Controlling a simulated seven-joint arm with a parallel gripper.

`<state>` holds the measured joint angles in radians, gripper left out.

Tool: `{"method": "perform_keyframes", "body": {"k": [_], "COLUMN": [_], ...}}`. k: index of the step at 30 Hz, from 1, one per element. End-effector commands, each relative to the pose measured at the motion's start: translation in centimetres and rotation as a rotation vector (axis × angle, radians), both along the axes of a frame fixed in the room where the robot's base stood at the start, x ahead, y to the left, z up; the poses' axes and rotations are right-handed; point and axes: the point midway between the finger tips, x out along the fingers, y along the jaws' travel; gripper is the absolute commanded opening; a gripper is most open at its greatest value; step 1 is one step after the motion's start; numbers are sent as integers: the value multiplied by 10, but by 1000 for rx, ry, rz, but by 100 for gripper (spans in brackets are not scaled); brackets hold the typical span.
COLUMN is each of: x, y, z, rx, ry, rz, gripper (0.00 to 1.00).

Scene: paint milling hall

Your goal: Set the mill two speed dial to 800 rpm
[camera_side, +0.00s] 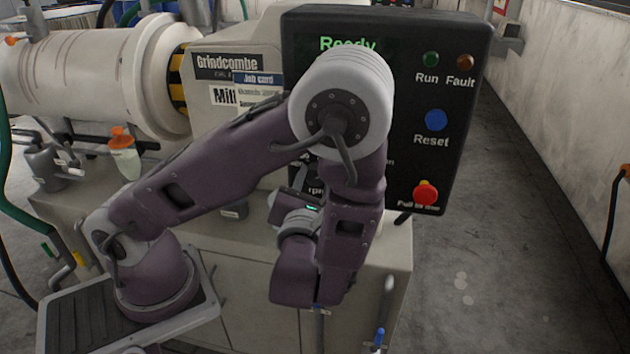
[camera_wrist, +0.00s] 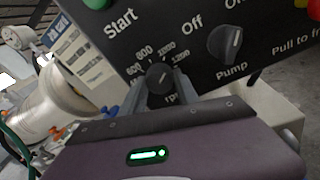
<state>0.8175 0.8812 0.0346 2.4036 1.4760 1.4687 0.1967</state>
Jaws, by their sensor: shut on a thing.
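The speed dial (camera_wrist: 159,74) is a small round black knob on the black control panel (camera_side: 468,60), with speed numbers, including 600 and 800, around its upper side and "rpm" below. My gripper (camera_wrist: 161,90) is shut on this dial, one grey finger on each side of it. A pale mark shows on the knob, but it is too small to tell which number it points to.
The pump switch (camera_wrist: 225,43) sits right of the dial, and a green start button (camera_wrist: 97,3) is at upper left. The side view shows a blue reset button (camera_side: 436,120) and a red pull button (camera_side: 425,192). A pale mill drum (camera_side: 85,75) stands at left.

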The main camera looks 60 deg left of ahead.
Motion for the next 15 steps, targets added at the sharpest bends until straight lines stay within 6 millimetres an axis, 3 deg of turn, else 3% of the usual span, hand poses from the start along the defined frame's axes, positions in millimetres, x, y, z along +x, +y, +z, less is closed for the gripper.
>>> {"method": "perform_keyframes", "body": {"k": [15], "x": [-1], "y": [0], "z": [1], "rx": [-343], "ry": [-343], "rz": [1], "gripper": [0]}}
